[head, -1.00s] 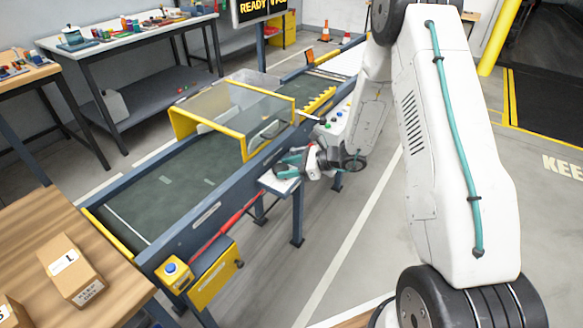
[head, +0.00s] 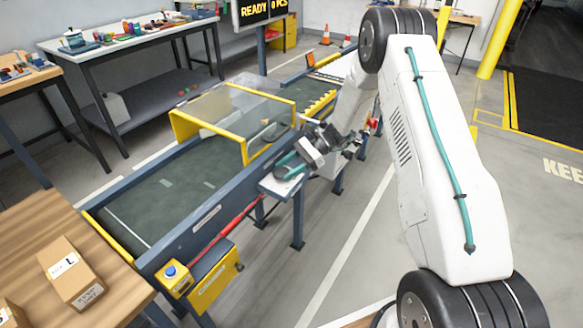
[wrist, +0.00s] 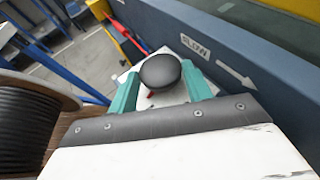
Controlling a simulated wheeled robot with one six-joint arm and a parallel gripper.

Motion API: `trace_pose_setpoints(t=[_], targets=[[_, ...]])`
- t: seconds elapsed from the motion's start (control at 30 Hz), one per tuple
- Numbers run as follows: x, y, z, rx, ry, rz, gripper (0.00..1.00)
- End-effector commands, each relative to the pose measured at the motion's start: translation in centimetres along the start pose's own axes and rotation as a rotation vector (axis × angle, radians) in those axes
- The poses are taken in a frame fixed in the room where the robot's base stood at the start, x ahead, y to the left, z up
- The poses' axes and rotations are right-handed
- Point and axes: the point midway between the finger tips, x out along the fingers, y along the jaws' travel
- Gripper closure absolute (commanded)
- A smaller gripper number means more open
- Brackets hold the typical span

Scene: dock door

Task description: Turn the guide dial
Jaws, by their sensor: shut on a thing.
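The guide dial (wrist: 160,68) is a round black knob on a small white plate beside the conveyor, seen in the wrist view. A small bit of red shows just below it. My gripper (wrist: 160,82) has its two teal fingers on either side of the knob and is shut on it. In the head view my gripper (head: 289,163) is over the small side shelf (head: 275,188) at the conveyor's near side. There the dial is hidden behind the gripper.
A clear guard with a yellow frame (head: 243,137) spans the green belt. A yellow box with a blue button (head: 171,269) is at the near end. Floor to the right is open.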

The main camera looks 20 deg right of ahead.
Motion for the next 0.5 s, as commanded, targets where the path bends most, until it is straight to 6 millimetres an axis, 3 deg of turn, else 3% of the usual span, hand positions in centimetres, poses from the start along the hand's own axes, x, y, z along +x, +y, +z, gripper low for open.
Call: trace_pose_setpoints(t=[0.47,0.5], targets=[[-0.21,-0.48,0.26,-0.013,0.001,0.004,0.73],[-0.22,-0.49,0.27,-0.013,0.001,0.004,0.45]])
